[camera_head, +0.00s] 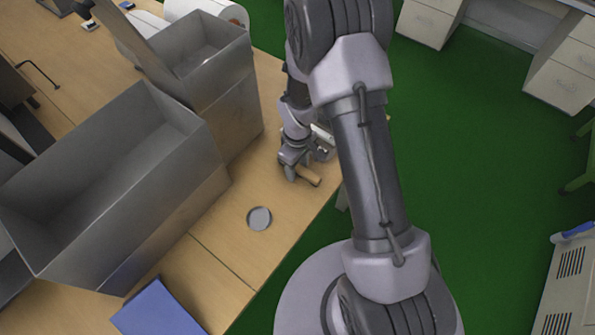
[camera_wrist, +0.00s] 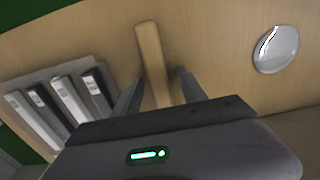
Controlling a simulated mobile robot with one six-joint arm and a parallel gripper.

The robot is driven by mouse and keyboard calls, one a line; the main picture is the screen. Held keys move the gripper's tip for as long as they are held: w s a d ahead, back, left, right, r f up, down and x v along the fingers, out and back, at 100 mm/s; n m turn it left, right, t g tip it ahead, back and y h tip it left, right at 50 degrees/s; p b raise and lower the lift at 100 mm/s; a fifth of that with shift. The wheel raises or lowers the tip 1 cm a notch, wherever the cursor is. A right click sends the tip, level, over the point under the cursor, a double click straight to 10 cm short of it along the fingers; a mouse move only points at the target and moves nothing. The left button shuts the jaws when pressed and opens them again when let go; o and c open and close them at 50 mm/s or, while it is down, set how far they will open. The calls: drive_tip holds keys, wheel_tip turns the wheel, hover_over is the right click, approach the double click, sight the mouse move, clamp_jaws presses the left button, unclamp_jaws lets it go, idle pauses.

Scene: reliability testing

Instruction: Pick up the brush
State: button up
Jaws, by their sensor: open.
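A wooden handle, apparently the brush's, (camera_wrist: 151,55) lies on the table in the wrist view, pointing away from me. Its near end runs down between my fingers and is hidden by my gripper body, so I cannot see bristles. In the head view the handle (camera_head: 308,176) shows just beyond my gripper (camera_head: 297,170), near the table's right edge. My gripper also shows in the wrist view (camera_wrist: 160,88). It is open, with one finger on each side of the handle and a gap on both sides.
A round metal dish (camera_head: 259,218) lies nearby and shows in the wrist view (camera_wrist: 276,49). A tray with several grey and black blocks (camera_wrist: 60,104) lies on the other side. Large metal bins (camera_head: 130,190) stand on the left. A blue folder (camera_head: 158,310) lies at the front.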

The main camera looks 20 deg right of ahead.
drive_tip(key=shift+r, duration=0.1)
drive_tip(key=shift+c, duration=0.2)
clamp_jaws()
drive_tip(key=shift+r, duration=0.1)
drive_tip(key=shift+r+p, duration=0.25)
drive_tip(key=shift+p, duration=0.05)
wheel_tip(320, 180, up, 3)
drive_tip(key=shift+s+r+p, duration=0.1)
drive_tip(key=shift+r+p, duration=0.05)
drive_tip(key=shift+p, duration=0.75)
drive_tip(key=s+a, duration=0.1)
drive_tip(key=s, duration=0.4)
drive_tip(key=s+p, duration=0.1)
drive_tip(key=s, duration=0.4)
drive_tip(key=s+a+r, duration=0.1)
drive_tip(key=s, duration=0.4)
drive_tip(key=shift+s+a+p, duration=0.25)
drive_tip(key=shift+a+p, duration=0.05)
drive_tip(key=w+d+r+m+b, duration=0.1)
drive_tip(key=w+r+m, duration=0.3)
drive_tip(key=w, duration=0.4)
wheel_tip(320, 180, up, 7)
drive_tip(key=m+b, duration=0.1)
drive_tip(key=m, duration=0.2)
hover_over(298, 167)
drive_tip(key=s, duration=0.2)
drive_tip(key=shift+r, duration=0.15)
